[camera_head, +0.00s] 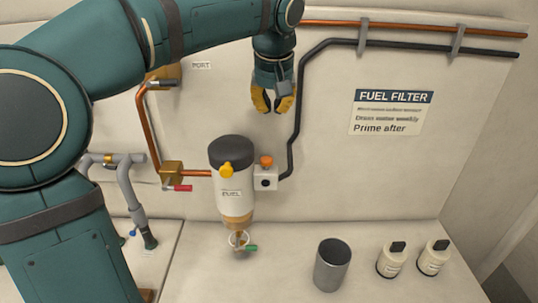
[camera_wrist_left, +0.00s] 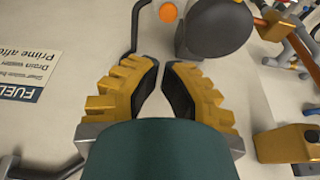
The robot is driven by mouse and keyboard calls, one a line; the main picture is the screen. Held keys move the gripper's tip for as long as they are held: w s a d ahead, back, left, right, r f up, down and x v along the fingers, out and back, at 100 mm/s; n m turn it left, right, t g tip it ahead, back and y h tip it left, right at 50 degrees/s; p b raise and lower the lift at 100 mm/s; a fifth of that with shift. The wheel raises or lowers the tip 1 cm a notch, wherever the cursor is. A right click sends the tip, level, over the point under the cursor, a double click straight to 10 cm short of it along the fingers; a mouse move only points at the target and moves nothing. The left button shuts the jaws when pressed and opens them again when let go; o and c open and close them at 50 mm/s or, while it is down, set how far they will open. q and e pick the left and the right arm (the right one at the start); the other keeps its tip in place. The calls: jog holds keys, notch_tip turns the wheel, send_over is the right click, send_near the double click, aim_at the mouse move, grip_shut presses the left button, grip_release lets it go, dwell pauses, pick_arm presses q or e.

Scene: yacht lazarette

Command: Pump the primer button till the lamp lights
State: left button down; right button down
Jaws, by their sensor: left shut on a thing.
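My left gripper (camera_head: 273,104) hangs fingers down, above and apart from the fuel filter (camera_head: 235,197). In the left wrist view its yellow fingers (camera_wrist_left: 165,66) converge with tips close together; I see nothing between them. An orange round cap (camera_head: 266,161), looking like the primer button, sits on top of a small pale box right of the filter. It also shows in the left wrist view (camera_wrist_left: 168,13), beyond the fingertips. A small dark spot (camera_head: 264,183) on the box front may be the lamp; I see no glow. My right gripper is not in view.
A black hose (camera_head: 295,120) runs up the wall right of my gripper. A copper pipe (camera_head: 152,130) is to the left. A grey cup (camera_head: 332,265) and two pale bottles (camera_head: 391,262) stand on the ledge.

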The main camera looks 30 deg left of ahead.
aim_at(271, 158)
pick_arm(q)
jog(key=shift+d, duration=0.1)
jog(key=x, duration=0.4)
jog(key=b+x, duration=0.1)
jog(key=x, duration=0.7)
jog(key=shift+s+f, duration=0.3)
jog(key=shift+f, duration=0.75)
